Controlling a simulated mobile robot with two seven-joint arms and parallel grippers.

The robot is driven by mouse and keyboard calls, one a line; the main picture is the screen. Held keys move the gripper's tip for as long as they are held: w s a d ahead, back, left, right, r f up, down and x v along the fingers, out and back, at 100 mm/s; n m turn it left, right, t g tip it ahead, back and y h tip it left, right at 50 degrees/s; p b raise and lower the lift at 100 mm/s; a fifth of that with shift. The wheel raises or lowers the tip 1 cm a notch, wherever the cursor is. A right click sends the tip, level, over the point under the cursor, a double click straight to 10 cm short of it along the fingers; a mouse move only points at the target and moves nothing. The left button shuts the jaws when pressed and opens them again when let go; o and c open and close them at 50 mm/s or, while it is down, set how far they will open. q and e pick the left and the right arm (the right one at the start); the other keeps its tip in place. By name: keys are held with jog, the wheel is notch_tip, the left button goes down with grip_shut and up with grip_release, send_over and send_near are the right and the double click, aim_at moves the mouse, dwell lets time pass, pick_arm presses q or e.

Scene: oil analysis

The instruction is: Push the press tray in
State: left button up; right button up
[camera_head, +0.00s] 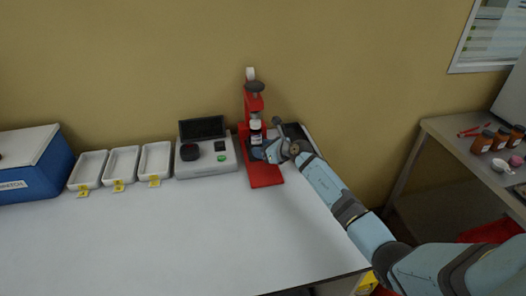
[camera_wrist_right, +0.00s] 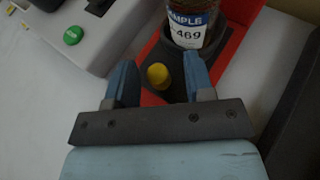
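The red press (camera_head: 262,173) stands on the white table near the wall. Its dark press tray (camera_wrist_right: 177,66) carries a brown sample bottle (camera_wrist_right: 190,27) with a white label; the bottle also shows in the head view (camera_head: 256,137). A yellow knob (camera_wrist_right: 158,76) is at the tray's near end. My right gripper (camera_wrist_right: 160,68) is at the tray, its two blue fingers apart on either side of the knob. I cannot tell whether they touch the tray. In the head view the right gripper (camera_head: 262,151) partly hides the tray. My left gripper is not in view.
A grey device (camera_head: 207,166) with a green button stands left of the press. Three white trays (camera_head: 122,167) and a blue box (camera_head: 36,170) are further left. A dark-topped item (camera_head: 296,133) is behind my right wrist. The table front is clear.

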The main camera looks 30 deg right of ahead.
jog(key=shift+f, duration=0.15)
jog(key=shift+s+d+r, duration=0.2)
jog(key=shift+s+d, duration=0.05)
jog(key=shift+s, duration=0.3)
jog(key=v, duration=1.2)
jog(key=shift+s+r, duration=0.2)
jog(key=shift+s, duration=0.05)
jog(key=shift+d, duration=0.15)
